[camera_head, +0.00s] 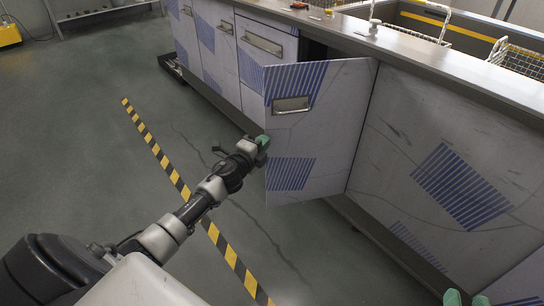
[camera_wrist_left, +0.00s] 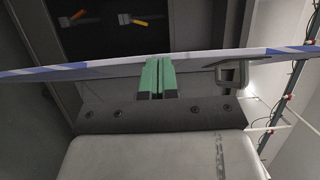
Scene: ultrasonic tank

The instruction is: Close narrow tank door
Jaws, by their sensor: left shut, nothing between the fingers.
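The narrow tank door (camera_head: 335,135) is a pale panel with blue striped patches and stands swung out from the tank front, with a dark gap at its upper left. Its metal handle (camera_head: 290,105) is near the top; it also shows in the left wrist view (camera_wrist_left: 233,73). My left gripper (camera_head: 263,142) is shut and empty beside the door's left edge, below the handle. In the left wrist view its green fingers (camera_wrist_left: 157,78) overlap the door's thin edge (camera_wrist_left: 60,72); I cannot tell whether they touch. My right gripper (camera_head: 466,299) shows only its separated green fingertips at the bottom edge.
The tank counter (camera_head: 420,52) runs along the top, with wire baskets (camera_head: 525,62) at the right. A drawer-like front with a handle (camera_head: 262,43) is left of the door. Brushes (camera_wrist_left: 135,19) show in the left wrist view. The floor left of the door is clear around black-yellow tape (camera_head: 160,155).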

